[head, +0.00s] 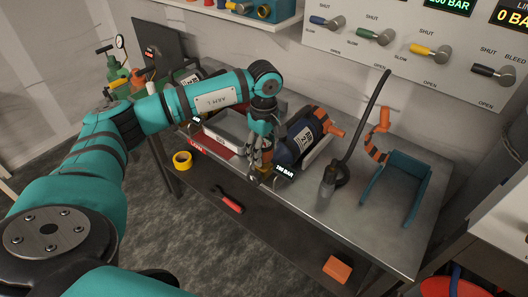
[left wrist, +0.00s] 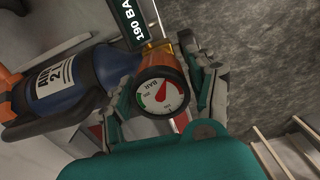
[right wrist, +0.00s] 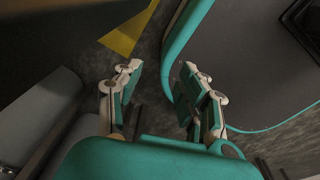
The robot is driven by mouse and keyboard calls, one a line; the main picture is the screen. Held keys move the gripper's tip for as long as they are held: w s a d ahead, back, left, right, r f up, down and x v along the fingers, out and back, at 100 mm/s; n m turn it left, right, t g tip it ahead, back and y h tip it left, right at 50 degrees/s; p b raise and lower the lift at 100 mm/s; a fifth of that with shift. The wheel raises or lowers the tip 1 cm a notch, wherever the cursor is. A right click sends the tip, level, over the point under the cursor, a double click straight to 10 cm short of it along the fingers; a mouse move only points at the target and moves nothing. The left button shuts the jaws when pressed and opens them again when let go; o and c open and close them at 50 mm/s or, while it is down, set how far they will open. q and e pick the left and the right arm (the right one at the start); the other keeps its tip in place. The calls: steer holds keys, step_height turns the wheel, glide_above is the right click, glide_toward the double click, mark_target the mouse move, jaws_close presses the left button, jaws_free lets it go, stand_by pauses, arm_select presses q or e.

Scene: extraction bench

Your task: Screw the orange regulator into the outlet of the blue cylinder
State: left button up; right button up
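The blue cylinder (head: 304,136) lies on its side on the metal bench, with orange fittings at its far end. It also shows in the left wrist view (left wrist: 80,79), its neck toward the regulator. The orange regulator (left wrist: 174,71) has a round white BAR gauge facing my left wrist camera. My left gripper (head: 258,162) is at the neck end of the cylinder, its fingers closed on both sides of the regulator. The regulator is against the outlet end; the fingers hide whether the threads are engaged. My right gripper (right wrist: 160,92) is open and empty, outside the head view.
A black hose with a nozzle (head: 330,180) and a teal cradle (head: 395,190) occupy the bench right of the cylinder. A yellow tape roll (head: 182,160), a red-handled tool (head: 228,200) and an orange block (head: 337,268) lie on the lower shelf. Valve panel (head: 420,50) behind.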

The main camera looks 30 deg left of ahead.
arm_select(q)
steer(key=shift+o, duration=1)
